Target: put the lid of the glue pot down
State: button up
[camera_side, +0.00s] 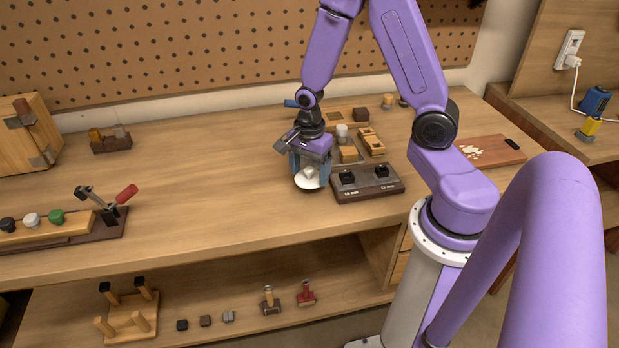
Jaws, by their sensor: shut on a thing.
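My gripper (310,168) points down over the middle of the workbench, just left of a dark block with two black knobs. It is shut on a small white round piece with a knob, which looks like the lid (312,182) of the glue pot. The jaws partly cover it. I cannot tell whether the lid touches the bench or hangs just above it. I cannot make out the glue pot for certain; a small white-topped item (342,131) stands behind the gripper.
The dark block (368,188) sits close on the right. Wooden pieces (371,142) stand behind. A cutting board (490,151) lies farther right. A toggle clamp (110,210) and a rack of knobs (35,228) are at left. The bench between clamp and gripper is clear.

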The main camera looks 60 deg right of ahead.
aim_at(309, 177)
jog(key=shift+f, duration=1.4)
jog(key=o, duration=1)
jog(key=shift+f, duration=0.15)
